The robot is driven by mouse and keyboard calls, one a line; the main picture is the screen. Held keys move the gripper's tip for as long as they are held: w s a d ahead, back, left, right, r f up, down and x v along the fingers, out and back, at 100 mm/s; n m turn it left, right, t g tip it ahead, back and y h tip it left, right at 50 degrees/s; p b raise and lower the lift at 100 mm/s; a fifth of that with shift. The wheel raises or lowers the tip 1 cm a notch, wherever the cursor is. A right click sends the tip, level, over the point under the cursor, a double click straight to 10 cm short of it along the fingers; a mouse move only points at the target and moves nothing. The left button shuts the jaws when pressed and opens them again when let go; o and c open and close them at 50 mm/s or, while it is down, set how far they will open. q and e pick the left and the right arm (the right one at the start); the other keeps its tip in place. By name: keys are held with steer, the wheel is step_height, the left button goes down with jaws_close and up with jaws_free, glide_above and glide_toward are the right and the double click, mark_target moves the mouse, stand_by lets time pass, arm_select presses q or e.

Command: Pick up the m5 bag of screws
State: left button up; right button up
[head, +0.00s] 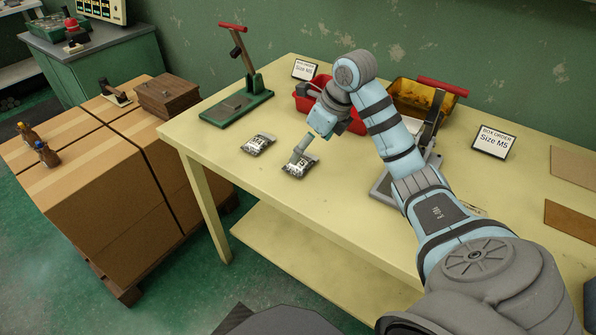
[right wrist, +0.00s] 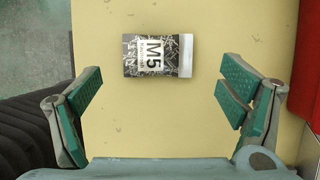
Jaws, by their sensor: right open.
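The M5 bag of screws (right wrist: 157,56) lies flat on the yellow table, its M5 label readable in the right wrist view. In the head view this bag (head: 299,166) lies just below my right gripper (head: 300,154). My right gripper also shows in the right wrist view (right wrist: 161,97), its green-padded fingers wide apart and empty. The bag is ahead of the fingertips, not between them. A second similar bag (head: 258,144) lies to the left; its label is too small to read. My left gripper is out of view.
A red bin (head: 302,104) and a yellow bin (head: 408,101) stand behind my right arm. A green press with a red handle (head: 240,103) stands at the back left. Signs read Size M5 (head: 493,142) and another size (head: 304,70). The table's front left is clear.

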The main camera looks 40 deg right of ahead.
mark_target(302, 160)
steer(key=b+x, duration=0.1)
steer(key=x, duration=0.4)
steer(key=shift+f, duration=0.25)
steer(key=shift+r, duration=0.1)
steer(key=c, duration=1.3)
